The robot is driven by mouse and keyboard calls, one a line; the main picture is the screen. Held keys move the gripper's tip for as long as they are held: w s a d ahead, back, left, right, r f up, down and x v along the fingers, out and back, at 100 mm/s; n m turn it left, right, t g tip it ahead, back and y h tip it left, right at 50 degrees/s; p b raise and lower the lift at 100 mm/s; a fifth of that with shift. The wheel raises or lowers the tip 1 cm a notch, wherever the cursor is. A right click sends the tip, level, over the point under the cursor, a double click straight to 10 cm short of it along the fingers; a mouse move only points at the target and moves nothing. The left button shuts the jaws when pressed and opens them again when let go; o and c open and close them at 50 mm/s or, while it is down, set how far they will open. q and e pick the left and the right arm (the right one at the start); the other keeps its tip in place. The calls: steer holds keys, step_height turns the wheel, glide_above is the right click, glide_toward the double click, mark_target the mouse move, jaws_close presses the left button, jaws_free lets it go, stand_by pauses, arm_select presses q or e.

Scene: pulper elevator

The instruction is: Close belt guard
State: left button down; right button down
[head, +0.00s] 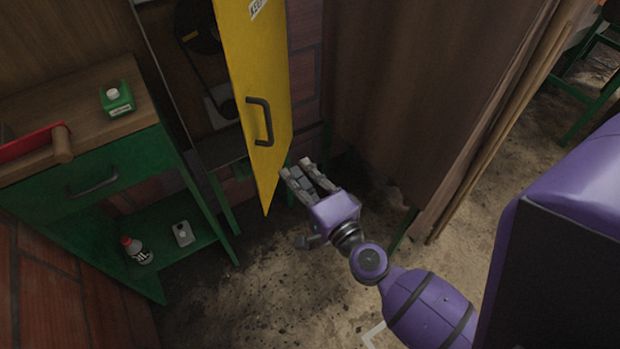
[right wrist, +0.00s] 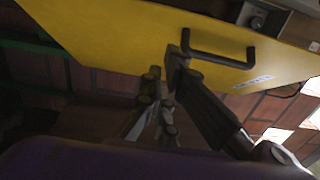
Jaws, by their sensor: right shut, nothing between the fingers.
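The yellow belt guard (head: 255,85) is a tall hinged door that stands open in the head view, with a dark handle (head: 262,122) on its face. Behind it, to its left, is the dark opening with a belt and pulleys (head: 200,40). My right gripper (head: 294,173) is shut and empty, close to the lower right edge of the guard and below the handle. In the right wrist view the guard (right wrist: 120,45) fills the top, with its handle (right wrist: 215,60) just beyond the fingertips (right wrist: 168,75). I cannot tell whether a fingertip touches the guard. My left gripper is not in view.
A green cabinet with a wooden top (head: 75,100) stands at the left, bearing a green container (head: 118,98) and a red-edged tool. A bottle (head: 136,250) and a small pale box (head: 183,233) sit on its lower shelf. A brown curtain (head: 420,90) hangs at the right.

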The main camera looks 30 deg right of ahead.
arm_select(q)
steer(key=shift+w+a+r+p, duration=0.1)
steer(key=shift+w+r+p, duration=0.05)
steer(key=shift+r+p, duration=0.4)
arm_select(e)
steer(key=w+a, duration=0.3)
steer(key=w, duration=0.2)
steer(key=shift+w, duration=0.15)
steer(key=shift+a, duration=0.15)
